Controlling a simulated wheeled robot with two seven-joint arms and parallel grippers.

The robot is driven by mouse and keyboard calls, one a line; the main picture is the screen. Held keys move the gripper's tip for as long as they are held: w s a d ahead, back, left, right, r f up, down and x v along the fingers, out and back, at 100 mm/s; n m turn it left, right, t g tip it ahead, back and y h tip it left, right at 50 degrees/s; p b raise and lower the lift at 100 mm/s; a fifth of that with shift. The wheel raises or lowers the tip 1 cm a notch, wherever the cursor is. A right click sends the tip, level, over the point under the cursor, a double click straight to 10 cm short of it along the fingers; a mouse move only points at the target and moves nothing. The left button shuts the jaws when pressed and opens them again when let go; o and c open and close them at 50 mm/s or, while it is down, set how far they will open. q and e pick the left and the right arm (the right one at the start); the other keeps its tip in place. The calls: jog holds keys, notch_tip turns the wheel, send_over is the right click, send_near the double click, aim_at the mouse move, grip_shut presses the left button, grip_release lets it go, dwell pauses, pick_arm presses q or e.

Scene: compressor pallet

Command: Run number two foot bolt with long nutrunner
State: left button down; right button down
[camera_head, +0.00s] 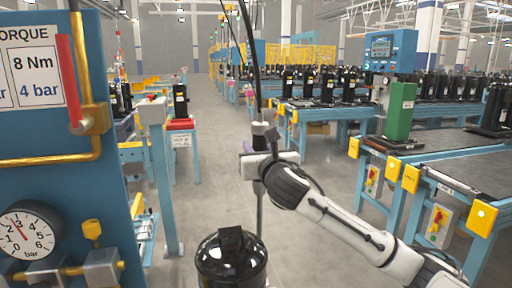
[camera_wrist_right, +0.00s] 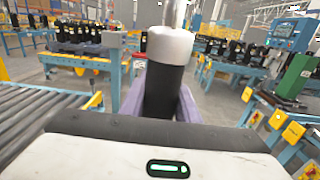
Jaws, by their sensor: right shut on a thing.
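The long nutrunner (camera_head: 259,132) hangs upright from a dark cable in the middle of the head view. Its thin grey shaft runs down behind the near black compressor (camera_head: 220,268), so its lower end is hidden. My right gripper (camera_head: 256,165) is shut around the nutrunner's body. In the right wrist view, the nutrunner (camera_wrist_right: 165,85) shows as a dark grip with a pale collar, standing between the purple fingers of the gripper (camera_wrist_right: 160,108). The compressor's foot and the foot bolts are out of sight. My left gripper is not in view.
A blue panel (camera_head: 115,205) with a torque sign (camera_head: 30,72), a red lever (camera_head: 68,80) and a pressure gauge (camera_head: 27,232) stands close at left. A conveyor (camera_head: 470,165) with blue legs and yellow boxes lies at right. The grey aisle floor (camera_head: 215,130) between is clear.

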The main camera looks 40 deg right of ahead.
jog(key=shift+f, duration=0.6)
dwell(1.3)
jog(key=shift+r, duration=0.15)
jog(key=shift+d+r+p, duration=0.1)
jog(key=shift+r+p, duration=0.5)
jog(key=shift+p, duration=0.1)
jog(key=shift+r+p, duration=0.75)
jog(key=shift+r, duration=0.05)
jog(key=shift+r+p, duration=0.35)
jog(key=shift+r, duration=0.9)
